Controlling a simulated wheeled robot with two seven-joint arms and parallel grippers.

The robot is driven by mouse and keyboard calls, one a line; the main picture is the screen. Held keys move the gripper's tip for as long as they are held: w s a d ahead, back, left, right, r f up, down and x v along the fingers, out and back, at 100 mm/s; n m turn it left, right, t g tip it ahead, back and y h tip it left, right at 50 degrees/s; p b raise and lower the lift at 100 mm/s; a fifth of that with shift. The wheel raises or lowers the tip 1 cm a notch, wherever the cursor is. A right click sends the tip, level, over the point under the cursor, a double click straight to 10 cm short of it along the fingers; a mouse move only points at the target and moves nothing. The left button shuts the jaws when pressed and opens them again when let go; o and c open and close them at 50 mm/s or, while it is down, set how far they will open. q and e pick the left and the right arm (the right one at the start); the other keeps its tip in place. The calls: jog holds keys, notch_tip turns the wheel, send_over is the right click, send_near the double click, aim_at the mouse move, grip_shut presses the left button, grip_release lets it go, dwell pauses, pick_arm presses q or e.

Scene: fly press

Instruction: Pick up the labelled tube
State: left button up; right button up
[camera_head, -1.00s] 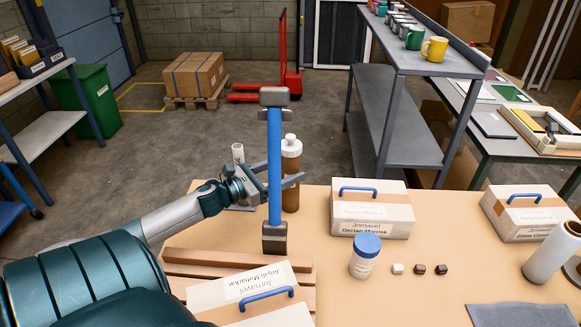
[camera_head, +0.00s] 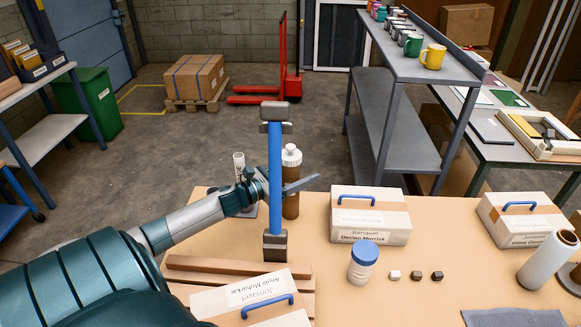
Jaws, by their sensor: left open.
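A slim white tube (camera_head: 239,163) stands upright at the table's far left edge, with dark marks on its side. Its lower part is hidden by my left wrist. My left gripper (camera_head: 290,185) is open, just right of the tube in the picture, at the height of the brown bottle. A blue post (camera_head: 275,185) with grey blocks at both ends crosses in front of the gripper and hides part of its jaws. I see nothing between the jaws. My right gripper is out of view.
A brown bottle (camera_head: 291,202) with a white cap stands close behind the gripper. Labelled boxes with blue handles (camera_head: 370,217) (camera_head: 522,220), a blue-lidded jar (camera_head: 363,264) and small blocks (camera_head: 417,275) stand on the table (camera_head: 450,245). Wooden slats (camera_head: 222,266) lie near my arm.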

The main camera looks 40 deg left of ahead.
pick_arm(q)
jog(key=c, duration=1.5)
grip_shut()
jog(key=shift+r, duration=0.1)
notch_tip(320, 180, up, 10)
jog(key=b, duration=0.3)
